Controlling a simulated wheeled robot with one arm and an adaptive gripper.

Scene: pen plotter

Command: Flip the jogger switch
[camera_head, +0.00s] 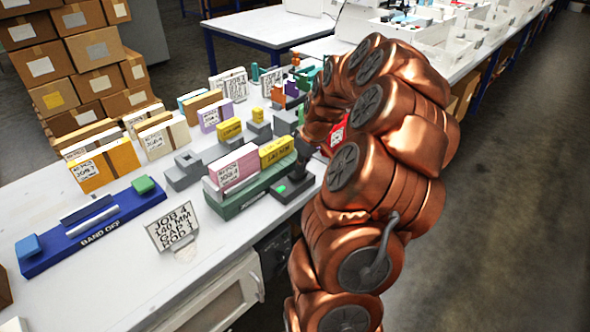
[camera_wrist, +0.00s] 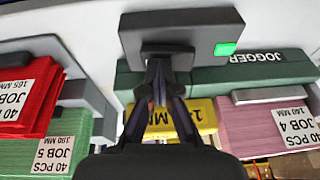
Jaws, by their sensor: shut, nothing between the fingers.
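The jogger is a long green base (camera_head: 243,201) at the middle front of the table, holding a pink block and a yellow block. Its JOGGER label shows on the green body (camera_wrist: 262,58) in the wrist view. A dark grey switch box (camera_head: 288,193) with a lit green patch stands at its right end; the box also shows in the wrist view (camera_wrist: 195,28). My gripper (camera_head: 303,150) is shut and empty over the box. In the wrist view its fingertips (camera_wrist: 159,62) meet at the box's near edge; I cannot tell whether they touch. The fingers partly hide the switch part.
Coloured paper blocks, including a yellow-orange one (camera_head: 122,157), and grey holders (camera_head: 184,171) crowd the table behind.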

